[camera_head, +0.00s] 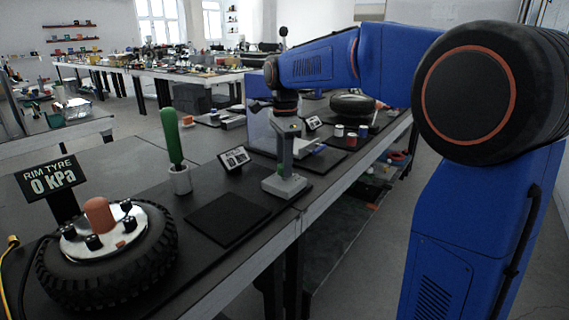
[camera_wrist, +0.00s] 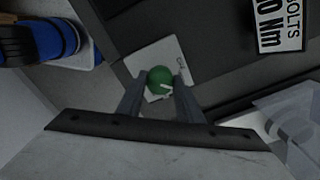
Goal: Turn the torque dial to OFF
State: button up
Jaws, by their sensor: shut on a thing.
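The torque dial is a round green knob (camera_wrist: 160,79) on a pale grey base plate (camera_wrist: 142,64), seen in the wrist view. A short white mark shows on the knob; small dark lettering on the plate is too small to read surely. My gripper (camera_wrist: 160,83) has one finger on each side of the knob and is shut on it. In the head view my gripper (camera_head: 285,170) points straight down onto the grey dial base (camera_head: 284,188), and the knob is hidden by the fingers. A bolts sign (camera_wrist: 280,22) in the wrist view ends in "0 Nm".
A black square pad (camera_head: 228,219) lies left of the dial base. A white cup (camera_head: 180,180) with a green-handled tool (camera_head: 173,138) stands behind the pad. A tyre (camera_head: 108,268) and its "0 kPa" sign (camera_head: 52,178) are at left. The bench's front edge is close to the dial base.

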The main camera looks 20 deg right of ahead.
jog(key=n, duration=0.4)
jog(key=shift+n, duration=2.4)
jog(key=o, duration=1)
jog(key=shift+o, duration=0.2)
jog(key=shift+r, duration=0.15)
notch_tip(320, 180, up, 17)
jog(key=shift+r, duration=0.1)
